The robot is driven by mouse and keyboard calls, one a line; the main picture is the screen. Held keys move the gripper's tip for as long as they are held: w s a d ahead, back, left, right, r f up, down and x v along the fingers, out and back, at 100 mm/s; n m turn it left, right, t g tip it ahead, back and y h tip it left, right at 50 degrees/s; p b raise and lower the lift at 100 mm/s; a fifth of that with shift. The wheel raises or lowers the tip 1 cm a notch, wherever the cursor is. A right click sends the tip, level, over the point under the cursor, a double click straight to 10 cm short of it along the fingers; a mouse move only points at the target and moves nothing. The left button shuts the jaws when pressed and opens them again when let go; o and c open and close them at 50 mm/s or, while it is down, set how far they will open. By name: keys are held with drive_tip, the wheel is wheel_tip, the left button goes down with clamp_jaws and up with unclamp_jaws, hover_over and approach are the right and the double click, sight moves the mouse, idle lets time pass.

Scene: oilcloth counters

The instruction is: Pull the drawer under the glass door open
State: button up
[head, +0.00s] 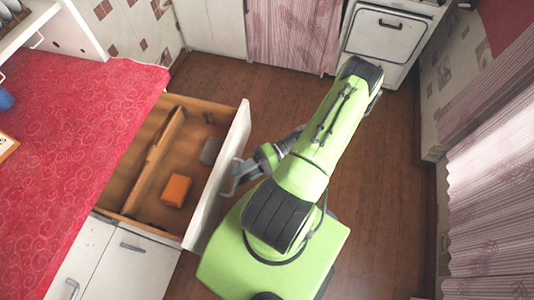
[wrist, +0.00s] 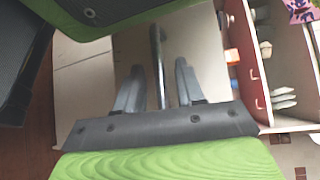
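A wooden drawer with a white front (head: 222,175) stands pulled well out from under the red-topped counter in the head view. Its inside shows, with a divider, an orange box (head: 176,190) and a grey item (head: 210,150). My gripper (head: 236,178) is at the outer face of the drawer front. In the wrist view my gripper (wrist: 160,68) has its two fingers apart, one on each side of the bar handle (wrist: 156,45), with gaps showing beside the bar. The drawer front (wrist: 95,75) also shows there. I cannot make out a glass door.
The red counter (head: 75,140) lies to the left. White cupboard doors (head: 130,262) with bar handles are below it. A white oven (head: 388,35) and a pink curtain (head: 293,35) stand at the back. The brown floor (head: 365,170) is clear right of my arm.

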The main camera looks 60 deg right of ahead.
drive_tip(key=v, duration=1.5)
drive_tip(key=shift+s+d, duration=0.2)
drive_tip(key=shift+w+r, duration=0.1)
drive_tip(key=shift+r, duration=0.1)
drive_tip(key=w+a+r+n+g+h, duration=0.1)
drive_tip(key=w+a+r+g+h, duration=0.35)
drive_tip(key=w+r, duration=0.2)
drive_tip(key=w+a+r+n+g+h, duration=0.2)
drive_tip(key=w+a+r+g+h, duration=0.1)
drive_tip(key=w+r+g, duration=0.3)
drive_tip(key=s+a+r+n+t+h, duration=0.2)
drive_tip(key=s+a+r+t+h, duration=0.1)
drive_tip(key=a+r, duration=0.4)
drive_tip(key=s+a+r+n+t+h, duration=0.2)
drive_tip(key=s+a+r+t+h, duration=0.1)
drive_tip(key=a+r+t, duration=0.3)
drive_tip(key=shift+a+r+h, duration=0.65)
drive_tip(key=shift+a+r, duration=0.05)
drive_tip(key=shift+a, duration=0.4)
